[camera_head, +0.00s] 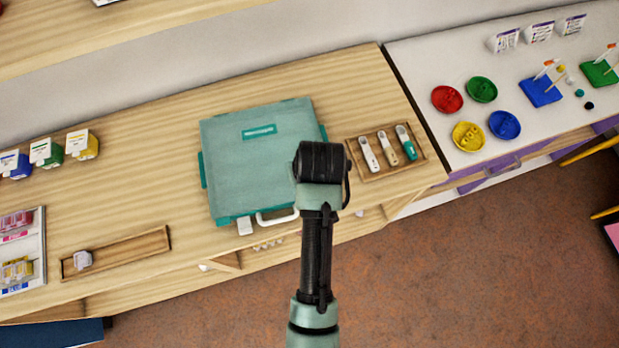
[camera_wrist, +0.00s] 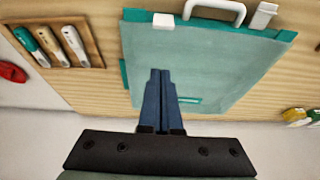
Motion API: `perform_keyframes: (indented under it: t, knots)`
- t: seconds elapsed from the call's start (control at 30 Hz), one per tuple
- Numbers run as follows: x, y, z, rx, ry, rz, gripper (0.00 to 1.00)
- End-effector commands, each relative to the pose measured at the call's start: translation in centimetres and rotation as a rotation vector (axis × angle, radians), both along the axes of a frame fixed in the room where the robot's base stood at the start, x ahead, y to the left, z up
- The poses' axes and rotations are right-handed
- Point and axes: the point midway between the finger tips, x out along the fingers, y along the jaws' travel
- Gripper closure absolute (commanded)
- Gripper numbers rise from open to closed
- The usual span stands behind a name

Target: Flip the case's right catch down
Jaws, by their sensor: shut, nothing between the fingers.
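The teal case (camera_head: 240,165) lies closed on the wooden worktop, its white handle (camera_head: 277,218) at the front edge. The case's right catch, a short white tab (camera_wrist: 163,20), shows at the lid's front edge in the wrist view, left of the handle. My arm hides it in the head view. The left catch (camera_head: 244,226) is white and sticks out past the front edge; it also shows in the wrist view (camera_wrist: 263,14). My gripper (camera_wrist: 160,72) is shut and empty, over the lid in the wrist view and apart from the right catch. In the head view my wrist hides its fingers.
A wooden tray (camera_head: 421,156) with three handled tools stands close to the case's right. A long wooden tray (camera_head: 118,255) with a pale block lies at front left. Coloured boxes (camera_head: 45,152) stand at left. Coloured bowls (camera_head: 467,136) sit on the white table at right.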

Motion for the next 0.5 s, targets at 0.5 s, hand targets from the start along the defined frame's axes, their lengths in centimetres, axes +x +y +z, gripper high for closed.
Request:
perform_keyframes:
  t: [0.5]
  knots:
    - [1.7, 0.4, -6.6, 0.002, 0.004, -0.004, 1.0]
